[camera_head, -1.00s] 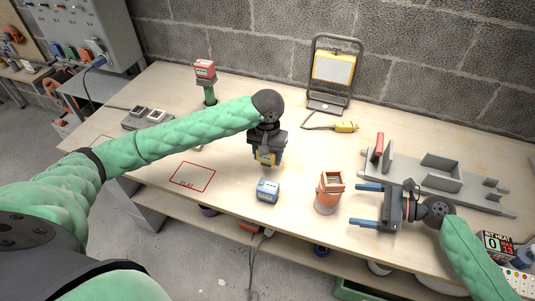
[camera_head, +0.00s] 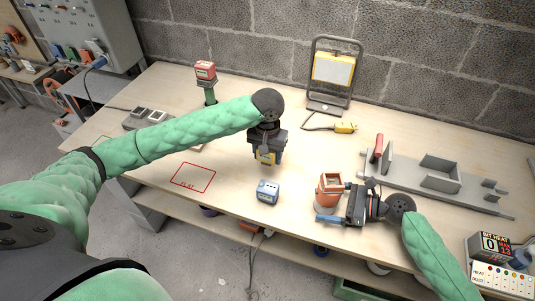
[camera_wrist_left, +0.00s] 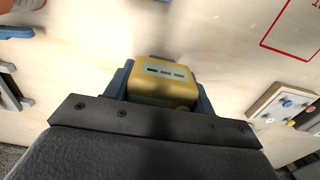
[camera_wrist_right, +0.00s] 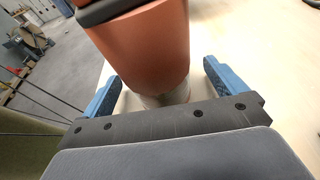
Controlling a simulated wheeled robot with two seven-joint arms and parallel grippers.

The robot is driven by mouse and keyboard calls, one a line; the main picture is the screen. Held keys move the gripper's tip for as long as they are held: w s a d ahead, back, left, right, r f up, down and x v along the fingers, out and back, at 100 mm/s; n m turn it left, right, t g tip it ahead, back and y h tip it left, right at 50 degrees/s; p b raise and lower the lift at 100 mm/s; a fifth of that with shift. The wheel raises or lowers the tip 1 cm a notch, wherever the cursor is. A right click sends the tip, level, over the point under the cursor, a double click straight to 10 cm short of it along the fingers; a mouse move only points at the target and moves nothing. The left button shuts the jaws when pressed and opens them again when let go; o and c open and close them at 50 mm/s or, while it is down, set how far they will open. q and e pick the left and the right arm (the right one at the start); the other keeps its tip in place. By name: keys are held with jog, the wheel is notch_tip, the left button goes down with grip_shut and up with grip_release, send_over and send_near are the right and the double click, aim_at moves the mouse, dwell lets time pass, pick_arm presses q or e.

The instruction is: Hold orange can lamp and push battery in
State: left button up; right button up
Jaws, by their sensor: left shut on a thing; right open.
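The orange can lamp (camera_head: 328,191) stands upright near the table's front edge, its open square top facing up. My right gripper (camera_head: 334,203) is open around it; in the right wrist view the orange body (camera_wrist_right: 150,50) lies between the two blue fingers with gaps showing. My left gripper (camera_head: 266,158) is shut on a yellow battery (camera_head: 265,157), held above the table. In the left wrist view the battery (camera_wrist_left: 165,82) shows its yellow face with several dark contacts. A blue-grey battery (camera_head: 268,191) stands on the table between the two grippers.
A red battery (camera_head: 205,70) sits on a green-handled tool at the back left. A yellow work light (camera_head: 333,69) stands at the back. A grey tray fixture (camera_head: 440,174) lies at the right. A red outlined square (camera_head: 193,177) is empty.

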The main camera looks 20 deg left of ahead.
jog(key=shift+c, duration=0.5)
jog(key=c, duration=1.3)
